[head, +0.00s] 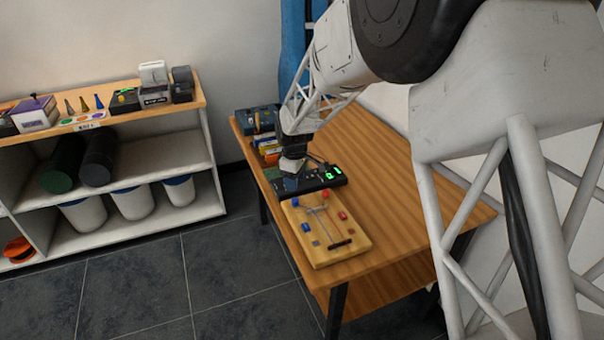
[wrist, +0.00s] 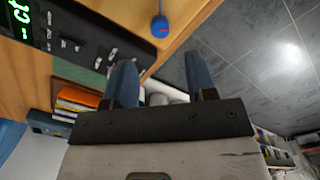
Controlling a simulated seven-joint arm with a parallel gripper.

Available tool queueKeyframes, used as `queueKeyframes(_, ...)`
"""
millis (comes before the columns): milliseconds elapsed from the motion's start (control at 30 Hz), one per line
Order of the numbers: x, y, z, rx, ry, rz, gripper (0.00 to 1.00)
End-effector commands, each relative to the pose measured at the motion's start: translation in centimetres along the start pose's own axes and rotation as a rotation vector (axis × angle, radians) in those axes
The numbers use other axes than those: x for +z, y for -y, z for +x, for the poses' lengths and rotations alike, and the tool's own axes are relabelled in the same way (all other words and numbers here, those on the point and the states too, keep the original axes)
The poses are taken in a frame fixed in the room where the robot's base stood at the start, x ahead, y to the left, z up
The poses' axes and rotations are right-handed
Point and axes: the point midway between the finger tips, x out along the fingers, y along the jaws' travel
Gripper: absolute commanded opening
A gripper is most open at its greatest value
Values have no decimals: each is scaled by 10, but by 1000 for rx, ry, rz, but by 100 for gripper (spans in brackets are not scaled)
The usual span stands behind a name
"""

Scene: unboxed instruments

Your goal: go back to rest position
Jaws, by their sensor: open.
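My gripper (head: 293,166) is over the left edge of the wooden table (head: 385,185), close to a black instrument (head: 318,181) with a green display. In the wrist view its two blue fingers (wrist: 162,88) stand apart with nothing held between them. The black instrument (wrist: 65,38) also shows at the top left of the wrist view. Whether the fingers touch anything is hard to tell in the head view.
A wooden board (head: 345,248) with blue and red parts lies in front of the instrument. A dark box (head: 257,119) and books (head: 268,150) sit behind. A shelf (head: 160,155) stands at the left, with open floor (head: 215,270) between.

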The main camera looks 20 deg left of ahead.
Motion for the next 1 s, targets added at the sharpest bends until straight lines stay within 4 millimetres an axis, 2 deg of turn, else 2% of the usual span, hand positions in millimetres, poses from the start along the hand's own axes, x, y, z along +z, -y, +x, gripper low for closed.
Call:
queueKeyframes(267, 3, 0, -3, 1, -1, 7, 52)
queueKeyframes(467, 26, 0, -20, 8, -6, 58, 52)
queueKeyframes(567, 48, 2, -36, 14, -10, 107, 52)
queueKeyframes(767, 105, 11, -74, 30, -22, 237, 52)
queueKeyframes(1000, 176, 31, -116, 49, -37, 405, 52)
